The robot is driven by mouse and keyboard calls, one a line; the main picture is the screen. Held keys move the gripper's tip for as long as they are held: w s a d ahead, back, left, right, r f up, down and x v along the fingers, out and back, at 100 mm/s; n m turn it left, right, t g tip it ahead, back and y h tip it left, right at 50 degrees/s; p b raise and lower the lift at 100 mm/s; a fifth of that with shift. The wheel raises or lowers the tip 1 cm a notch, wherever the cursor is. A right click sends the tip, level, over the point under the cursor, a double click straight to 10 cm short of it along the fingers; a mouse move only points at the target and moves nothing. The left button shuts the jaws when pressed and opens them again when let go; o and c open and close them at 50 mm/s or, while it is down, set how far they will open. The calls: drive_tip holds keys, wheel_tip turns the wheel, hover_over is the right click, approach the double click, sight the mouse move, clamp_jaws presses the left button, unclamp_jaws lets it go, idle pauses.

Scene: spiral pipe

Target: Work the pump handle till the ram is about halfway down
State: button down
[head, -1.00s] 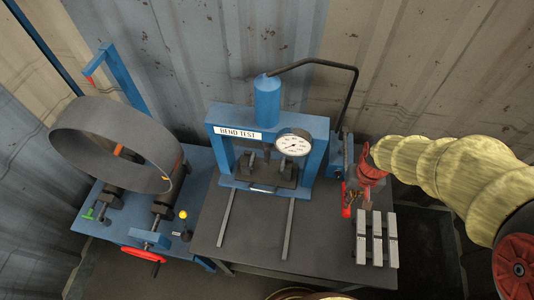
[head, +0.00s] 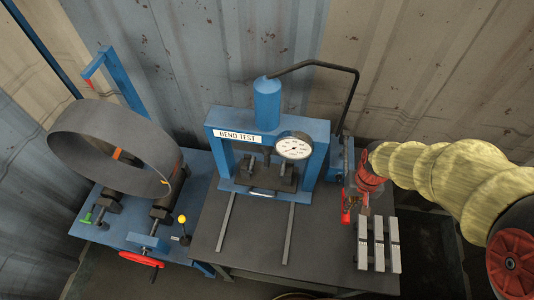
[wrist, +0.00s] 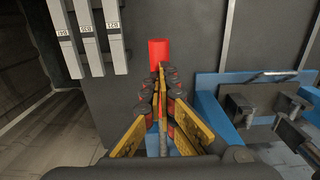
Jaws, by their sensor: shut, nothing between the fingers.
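The blue bend test press (head: 218,150) stands on the dark table, with a blue cylinder (head: 267,105) on top and a dial gauge (head: 293,147) at its right. The dark ram (head: 267,158) shows small inside the frame; its exact travel is hard to judge. The blue pump (head: 347,155) sits right of the press, partly hidden by my arm. In the wrist view the pump handle's red grip (wrist: 158,52) lies just beyond my fingertips. My gripper (wrist: 160,78) is shut and empty, over the handle's line; contact cannot be told.
A black hose (head: 350,95) arches from the cylinder to the pump. Pale labelled strips (head: 378,245) lie right of the gripper area, near the table's front. At left is a blue bench with a large grey pipe ring (head: 75,145). The table's front middle is clear.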

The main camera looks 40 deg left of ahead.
wheel_tip(320, 180, up, 14)
drive_tip(key=w+a+p, duration=0.1)
drive_tip(key=w+p, duration=0.1)
drive_tip(key=p, duration=0.6)
drive_tip(key=shift+p, duration=0.35)
drive_tip(key=shift+f, duration=0.25)
drive_tip(key=shift+s+d+f+b, duration=0.2)
drive_tip(key=shift+s+f+b, duration=0.2)
drive_tip(key=shift+f+b, duration=0.9)
drive_tip(key=shift+s+d+f+b, duration=0.15)
drive_tip(key=shift+s+f+b, duration=0.4)
drive_tip(key=shift+f, duration=1.3)
drive_tip(key=shift+s+d+f+b, duration=0.2)
drive_tip(key=shift+f+b, duration=1)
drive_tip(key=shift+f, duration=0.35)
drive_tip(key=shift+f, duration=0.1)
